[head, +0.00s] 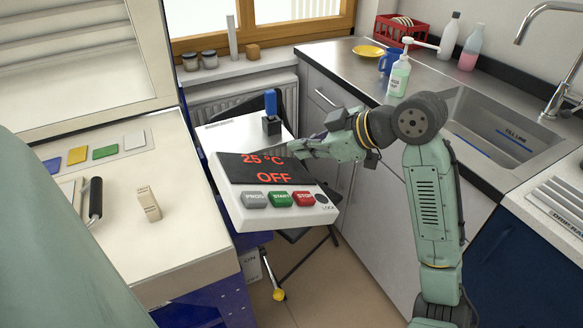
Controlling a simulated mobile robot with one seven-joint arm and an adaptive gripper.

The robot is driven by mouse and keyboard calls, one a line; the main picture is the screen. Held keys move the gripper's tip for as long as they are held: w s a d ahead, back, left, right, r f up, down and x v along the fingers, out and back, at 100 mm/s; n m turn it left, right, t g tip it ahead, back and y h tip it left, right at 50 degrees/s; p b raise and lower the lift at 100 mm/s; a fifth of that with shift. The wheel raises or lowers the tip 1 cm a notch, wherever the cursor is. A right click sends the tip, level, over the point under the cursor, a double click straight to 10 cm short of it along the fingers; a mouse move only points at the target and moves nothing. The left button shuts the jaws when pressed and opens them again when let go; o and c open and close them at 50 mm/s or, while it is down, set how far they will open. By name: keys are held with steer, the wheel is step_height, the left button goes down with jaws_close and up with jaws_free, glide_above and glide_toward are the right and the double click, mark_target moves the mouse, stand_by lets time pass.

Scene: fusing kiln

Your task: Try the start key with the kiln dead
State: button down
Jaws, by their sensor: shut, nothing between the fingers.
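The kiln controller (232,203) is a white box with a dark display (245,168) that reads 25 °C and OFF in red. Below the display sit a grey PROG key (255,199), a green START key (280,199) and a red STOP key (304,198). A round dark lock (321,198) is at the right end. My gripper (296,149) points left just beyond the controller's upper right edge, shut and apparently empty. Its fingertips are small and partly hard to make out. Whether it touches the controller, I cannot tell.
A blue handle on a black base (271,124) stands on a white surface behind the controller. The left worktop (190,240) holds coloured tiles (104,152), a black-handled tool (95,199) and a beige block (149,205). The sink counter (345,63) is right, with a soap bottle (399,77).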

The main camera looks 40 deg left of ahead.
steer(key=shift+s, duration=0.1)
steer(key=b, duration=0.6)
glide_above(287, 197)
steer(key=f, duration=0.7)
steer(key=shift+w+d, duration=0.2)
steer(key=shift+w, duration=0.15)
steer(key=shift+s+a+f+b, duration=0.2)
steer(key=shift+s+f+b, duration=0.15)
steer(key=shift+f, duration=0.15)
steer(key=shift+f, duration=0.1)
steer(key=shift+s+f, duration=0.15)
steer(key=shift+f, duration=0.15)
steer(key=shift+s+a+f+b, duration=0.1)
steer(key=shift+s+f+b, duration=0.1)
steer(key=shift+f+b, duration=0.3)
stand_by(0.7)
stand_by(0.4)
steer(key=shift+w+r+p, duration=0.35)
steer(key=shift+r+p, duration=0.35)
steer(key=shift+r, duration=0.2)
